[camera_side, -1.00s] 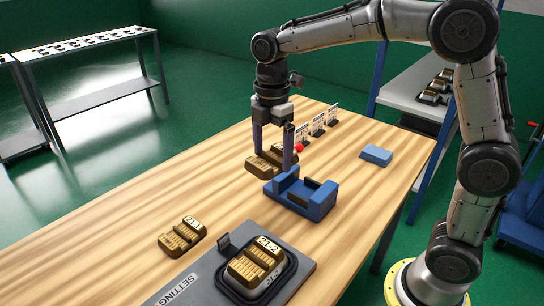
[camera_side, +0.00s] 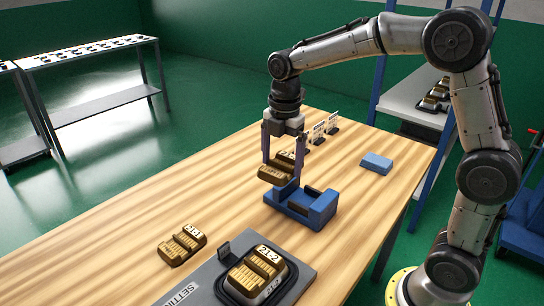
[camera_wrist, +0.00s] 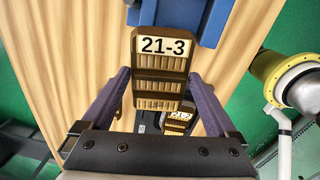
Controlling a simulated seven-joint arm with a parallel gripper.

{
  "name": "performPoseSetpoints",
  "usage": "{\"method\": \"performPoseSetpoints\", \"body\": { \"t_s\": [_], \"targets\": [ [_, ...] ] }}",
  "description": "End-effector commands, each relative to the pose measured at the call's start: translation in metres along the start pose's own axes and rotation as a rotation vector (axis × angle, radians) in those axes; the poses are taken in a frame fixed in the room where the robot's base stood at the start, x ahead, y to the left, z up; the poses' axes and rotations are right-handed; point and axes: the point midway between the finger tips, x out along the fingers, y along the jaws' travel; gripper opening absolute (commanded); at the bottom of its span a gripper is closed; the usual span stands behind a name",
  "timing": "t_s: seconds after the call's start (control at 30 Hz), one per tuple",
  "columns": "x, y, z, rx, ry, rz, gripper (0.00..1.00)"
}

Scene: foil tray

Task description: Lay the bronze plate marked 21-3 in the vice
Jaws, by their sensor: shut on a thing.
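The bronze plate marked 21-3 (camera_wrist: 161,68) is between the fingers in the wrist view, its label readable. In the side view this plate (camera_side: 277,168) hangs above the table, just behind and left of the vice. My gripper (camera_side: 282,165) is shut on it. The blue vice (camera_side: 312,207) stands empty on the table, its open slot facing up. In the wrist view part of the vice (camera_wrist: 205,8) shows at the top edge, beyond the plate.
A plate marked 21-2 (camera_side: 256,272) sits on the grey setting stand (camera_side: 205,288). A plate marked 21-1 (camera_side: 182,245) lies on the table left of it. A blue block (camera_side: 377,162) lies right of the vice. Small signs (camera_side: 326,128) stand behind my gripper.

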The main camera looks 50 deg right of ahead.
Motion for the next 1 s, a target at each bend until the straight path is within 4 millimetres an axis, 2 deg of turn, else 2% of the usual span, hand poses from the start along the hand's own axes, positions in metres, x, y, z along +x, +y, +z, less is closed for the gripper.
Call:
{"method": "performPoseSetpoints", "body": {
  "t_s": [0.03,0.1,0.2,0.33,0.57,1.0],
  "targets": [
    [0.006,-0.004,0.016,0.010,-0.001,-0.003,0.00],
    [0.015,-0.009,0.034,0.020,-0.001,-0.008,0.00],
    [0.023,-0.018,0.054,0.057,0.000,-0.018,0.00],
    [0.028,-0.027,0.071,0.105,0.002,-0.031,0.00],
    [0.034,-0.030,0.076,0.122,0.003,-0.034,0.00],
    [0.063,-0.030,0.075,0.121,0.002,-0.033,0.00]
  ]
}}
